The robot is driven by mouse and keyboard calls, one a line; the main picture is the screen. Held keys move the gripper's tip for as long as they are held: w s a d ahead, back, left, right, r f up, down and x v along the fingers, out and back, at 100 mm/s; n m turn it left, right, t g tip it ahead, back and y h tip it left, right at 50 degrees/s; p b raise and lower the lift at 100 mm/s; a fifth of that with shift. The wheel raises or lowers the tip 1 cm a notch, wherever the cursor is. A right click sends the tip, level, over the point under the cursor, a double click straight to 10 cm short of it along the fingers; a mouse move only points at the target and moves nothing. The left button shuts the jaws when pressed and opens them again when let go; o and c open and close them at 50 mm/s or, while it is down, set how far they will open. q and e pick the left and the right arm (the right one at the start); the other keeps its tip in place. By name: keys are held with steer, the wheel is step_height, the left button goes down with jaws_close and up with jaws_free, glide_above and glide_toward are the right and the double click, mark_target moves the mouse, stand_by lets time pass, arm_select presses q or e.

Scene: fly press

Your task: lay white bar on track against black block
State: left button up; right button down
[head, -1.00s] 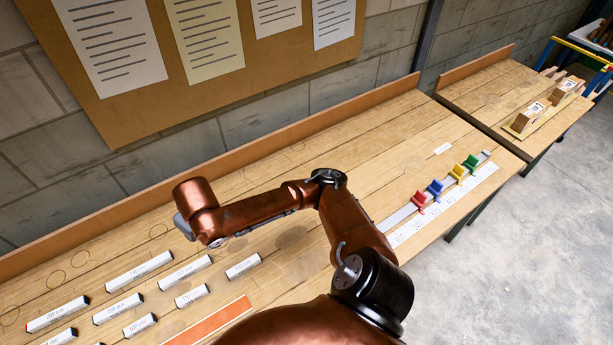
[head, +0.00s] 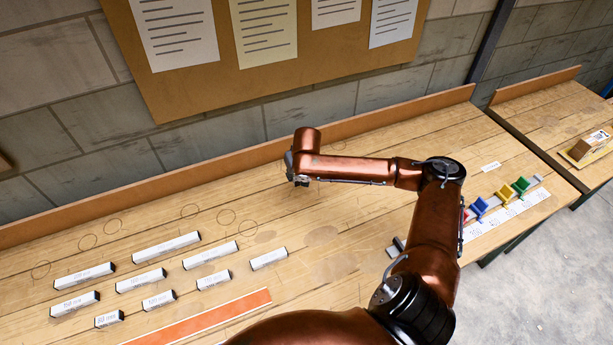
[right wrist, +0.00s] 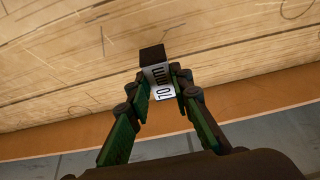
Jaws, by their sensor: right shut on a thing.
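My right gripper (right wrist: 160,92) is shut on a white bar (right wrist: 159,78) with a dark end; its label is partly readable as "10". In the head view my right gripper (head: 298,181) is over the rear of the bench, behind the rows of bars, and the held bar is hardly visible there. My left gripper is not in view.
Several labelled white bars (head: 166,246) lie in rows at the left, with an orange strip (head: 205,318) in front. A low board (head: 350,134) edges the bench's back.

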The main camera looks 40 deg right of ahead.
steer(key=w+d+f, duration=0.1)
steer(key=d+f, duration=0.1)
steer(key=w+d+f, duration=0.1)
steer(key=d+f, duration=0.2)
steer(key=w+d+f+b, duration=0.1)
steer(key=w+d+f, duration=0.1)
steer(key=d, duration=0.1)
steer(key=shift+f, duration=0.25)
step_height(320, 180, down, 4)
steer(key=shift+d+r+b, duration=0.15)
steer(key=shift+r+b, duration=0.1)
steer(key=shift+b, duration=0.05)
steer(key=shift+r, duration=0.1)
steer(key=c, duration=1.7)
jaws_free()
steer(key=shift+c, duration=0.2)
